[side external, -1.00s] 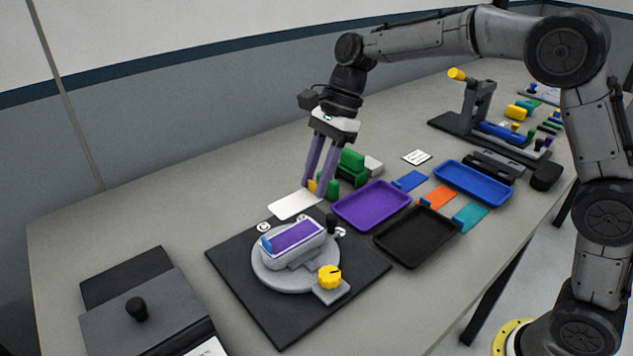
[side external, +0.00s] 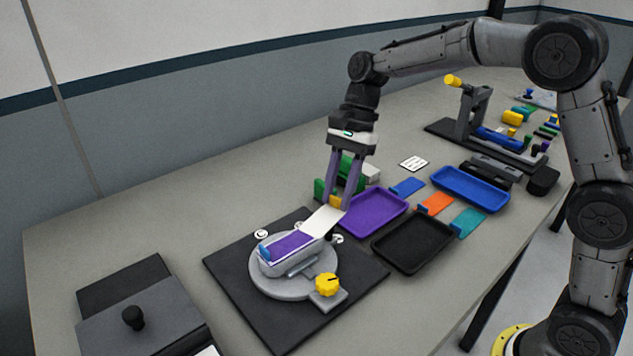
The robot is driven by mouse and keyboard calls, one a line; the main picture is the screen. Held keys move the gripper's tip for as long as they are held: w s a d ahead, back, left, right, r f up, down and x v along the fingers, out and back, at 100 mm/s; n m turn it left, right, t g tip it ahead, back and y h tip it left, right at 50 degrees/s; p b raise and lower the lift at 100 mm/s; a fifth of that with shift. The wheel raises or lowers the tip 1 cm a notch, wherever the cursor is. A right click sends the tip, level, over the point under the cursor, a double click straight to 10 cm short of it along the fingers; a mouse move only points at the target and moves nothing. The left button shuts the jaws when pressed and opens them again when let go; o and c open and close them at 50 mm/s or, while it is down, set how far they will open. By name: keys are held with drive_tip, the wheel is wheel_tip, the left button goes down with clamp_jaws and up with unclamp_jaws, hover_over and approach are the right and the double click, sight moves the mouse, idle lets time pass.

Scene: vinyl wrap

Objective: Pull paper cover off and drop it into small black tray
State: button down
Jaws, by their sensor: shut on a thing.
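The white paper cover (side external: 322,221) slants up from the right end of the purple-topped block (side external: 290,246), which sits on the round grey turntable (side external: 292,282). My gripper (side external: 338,203) is shut on the paper cover's upper right end. I cannot tell whether the cover's lower end still touches the block. The small black tray (side external: 376,248) lies empty to the right of the turntable. A blue piece (side external: 265,252) sits at the block's left end.
A purple tray (side external: 372,214) lies just right of my gripper, with a blue tray (side external: 470,190) beyond. A green holder (side external: 322,189) stands behind my gripper. A yellow knob (side external: 327,285) is at the turntable's front. A dark plate with a knob (side external: 133,317) lies at left.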

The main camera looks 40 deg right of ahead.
drive_tip(key=s+d+f+m+t, duration=0.1)
drive_tip(key=s+d+f, duration=0.1)
drive_tip(key=s+d, duration=0.5)
drive_tip(key=s+d+f+m, duration=0.2)
drive_tip(key=s+d, duration=0.1)
drive_tip(key=d, duration=0.9)
drive_tip(key=shift+w+a+f, duration=0.1)
drive_tip(key=shift+a+f, duration=0.05)
drive_tip(key=shift+f, duration=1)
drive_tip(key=shift+a+f, duration=0.1)
drive_tip(key=shift+f, duration=1.05)
drive_tip(key=shift+c, duration=2.4)
unclamp_jaws()
drive_tip(key=v, duration=1.4)
drive_tip(key=shift+f, duration=0.1)
